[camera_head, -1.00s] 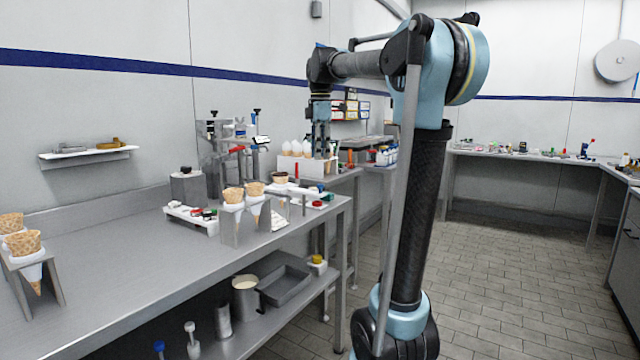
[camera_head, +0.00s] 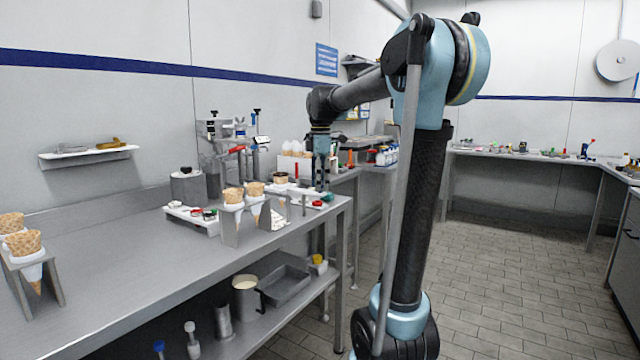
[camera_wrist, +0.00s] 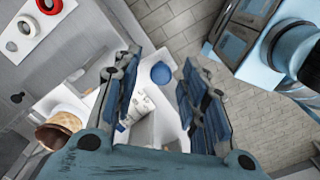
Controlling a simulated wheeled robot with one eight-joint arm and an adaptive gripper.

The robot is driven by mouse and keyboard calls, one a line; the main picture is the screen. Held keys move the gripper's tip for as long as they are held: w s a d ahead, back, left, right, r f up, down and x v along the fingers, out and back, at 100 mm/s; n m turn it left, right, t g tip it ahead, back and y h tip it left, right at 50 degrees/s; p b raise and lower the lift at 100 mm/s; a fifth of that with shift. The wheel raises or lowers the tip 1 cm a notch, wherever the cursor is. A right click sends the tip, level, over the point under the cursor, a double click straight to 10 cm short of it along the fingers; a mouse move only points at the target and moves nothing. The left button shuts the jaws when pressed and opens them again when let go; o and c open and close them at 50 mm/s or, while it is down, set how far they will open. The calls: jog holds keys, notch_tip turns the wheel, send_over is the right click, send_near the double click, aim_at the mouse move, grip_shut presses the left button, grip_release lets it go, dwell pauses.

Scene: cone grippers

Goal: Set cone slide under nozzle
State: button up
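My gripper (camera_head: 321,182) is low over the far right end of the steel counter. In the wrist view my gripper (camera_wrist: 153,95) is open, its two fingers well apart. Between and below the fingers lie a white piece with markings (camera_wrist: 137,104) and a round blue thing (camera_wrist: 161,73). A brown cone-like cup (camera_head: 280,177) stands left of my gripper. A dispensing machine (camera_head: 238,140) with a red lever (camera_head: 236,150) stands at the back of the counter. I cannot tell for sure which part is the cone slide, and the nozzle is too small to make out.
A steel stand with waffle cones (camera_head: 233,196) is nearer on the counter (camera_head: 150,270). Another cone stand (camera_head: 30,262) is at the far left. A white tray with small coloured parts (camera_head: 190,218) lies behind the nearer stand. The counter's middle is clear.

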grip_shut()
jog(key=shift+w+a, duration=1.3)
jog(key=shift+a, duration=0.3)
jog(key=shift+w+a, duration=1.3)
jog(key=shift+a, duration=0.3)
grip_release()
jog(key=shift+r, duration=0.1)
notch_tip(320, 180, up, 12)
